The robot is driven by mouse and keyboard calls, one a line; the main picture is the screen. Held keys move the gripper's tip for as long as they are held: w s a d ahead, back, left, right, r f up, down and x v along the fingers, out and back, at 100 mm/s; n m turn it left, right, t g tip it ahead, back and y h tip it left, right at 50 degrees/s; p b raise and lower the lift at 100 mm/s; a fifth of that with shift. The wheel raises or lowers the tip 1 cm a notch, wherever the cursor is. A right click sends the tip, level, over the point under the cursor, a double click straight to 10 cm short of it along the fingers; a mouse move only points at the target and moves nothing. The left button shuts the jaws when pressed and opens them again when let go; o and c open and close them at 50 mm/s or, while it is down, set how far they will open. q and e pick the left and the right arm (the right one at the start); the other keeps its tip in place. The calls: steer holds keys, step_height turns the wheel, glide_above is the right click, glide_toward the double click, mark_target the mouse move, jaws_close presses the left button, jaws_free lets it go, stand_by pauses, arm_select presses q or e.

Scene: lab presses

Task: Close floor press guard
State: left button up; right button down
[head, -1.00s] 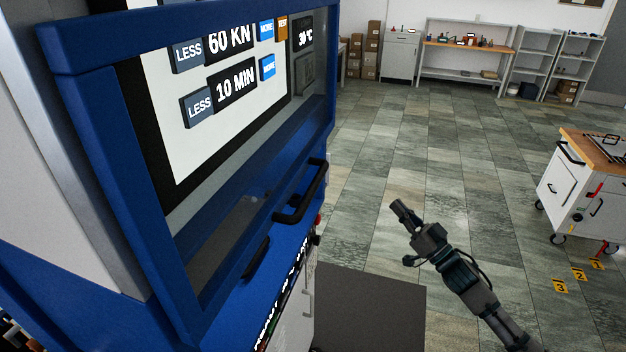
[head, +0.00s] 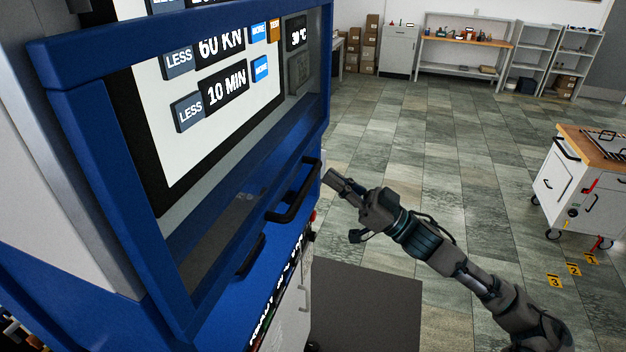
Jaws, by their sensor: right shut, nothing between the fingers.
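The floor press stands on the left, with a blue-framed guard (head: 62,62) with a clear window in front of its screen. A black bar handle (head: 296,192) sits on the guard's lower front edge. My right gripper (head: 332,178) is shut and empty, just right of the handle, with its fingertips pointing at it. I cannot tell for sure whether they touch, but a small gap seems to show. A second dark handle (head: 251,256) sits lower on the blue press body. My left gripper is not in view.
A dark mat (head: 368,300) lies on the floor beside the press. A white wheeled cart (head: 568,190) with a wooden top stands at the right. Shelves and a workbench (head: 465,42) line the back wall.

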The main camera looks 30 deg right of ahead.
arm_select(q)
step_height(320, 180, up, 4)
steer(key=p, duration=0.3)
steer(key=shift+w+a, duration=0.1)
arm_select(e)
steer(key=w+a, duration=0.1)
steer(key=w+f, duration=0.1)
steer(key=w+a, duration=0.1)
steer(key=shift+w+a+f, duration=0.3)
steer(key=shift+f, duration=0.1)
